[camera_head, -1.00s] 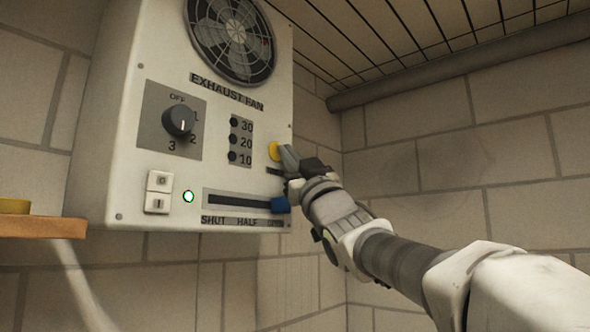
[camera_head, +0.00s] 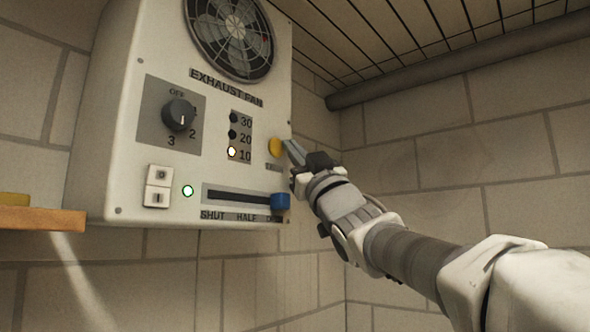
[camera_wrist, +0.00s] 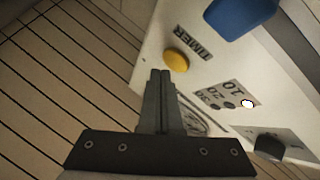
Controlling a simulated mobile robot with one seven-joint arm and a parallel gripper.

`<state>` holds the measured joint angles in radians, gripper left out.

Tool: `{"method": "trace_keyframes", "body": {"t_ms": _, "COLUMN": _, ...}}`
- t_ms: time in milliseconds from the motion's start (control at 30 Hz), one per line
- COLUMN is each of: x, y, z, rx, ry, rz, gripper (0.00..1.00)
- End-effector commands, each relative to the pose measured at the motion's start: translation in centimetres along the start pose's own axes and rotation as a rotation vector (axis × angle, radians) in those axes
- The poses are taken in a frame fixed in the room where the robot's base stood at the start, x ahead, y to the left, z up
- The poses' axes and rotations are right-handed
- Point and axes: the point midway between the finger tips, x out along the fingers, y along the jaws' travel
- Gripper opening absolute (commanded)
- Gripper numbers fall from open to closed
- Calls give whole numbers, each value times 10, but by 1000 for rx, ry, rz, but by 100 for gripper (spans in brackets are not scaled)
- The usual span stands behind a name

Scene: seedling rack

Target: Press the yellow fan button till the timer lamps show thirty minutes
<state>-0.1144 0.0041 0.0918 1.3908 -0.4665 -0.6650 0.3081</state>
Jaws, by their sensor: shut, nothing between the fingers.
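The yellow button (camera_head: 275,147) sits on the right side of the exhaust fan panel (camera_head: 125,150). It also shows in the wrist view (camera_wrist: 176,59), beside the word TIMER. The timer lamps stand in a column: the 10 lamp (camera_head: 232,153) is lit, while the 20 lamp (camera_head: 233,134) and the 30 lamp (camera_head: 234,117) are dark. My gripper (camera_head: 288,145) is shut and empty, with its fingertips just right of the yellow button. In the wrist view the closed fingertips (camera_wrist: 161,73) appear close to the button, with a small gap.
A rotary knob (camera_head: 179,114), a rocker switch (camera_head: 158,189), a lit green lamp (camera_head: 188,191) and a slider with a blue handle (camera_head: 281,201) share the panel. A wooden shelf (camera_head: 40,219) is at the left. A pipe (camera_head: 450,72) runs along the upper wall.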

Motion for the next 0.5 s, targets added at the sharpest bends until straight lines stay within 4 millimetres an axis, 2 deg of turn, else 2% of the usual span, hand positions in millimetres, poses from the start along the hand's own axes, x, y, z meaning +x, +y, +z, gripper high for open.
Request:
{"method": "trace_keyframes", "body": {"t_ms": 167, "x": -5, "y": 3, "z": -3, "rx": -1, "ry": 1, "rz": 1, "gripper": 0}}
{"method": "trace_keyframes", "body": {"t_ms": 500, "x": -28, "y": 20, "z": -20, "rx": -2, "ry": 0, "rz": 1, "gripper": 0}}
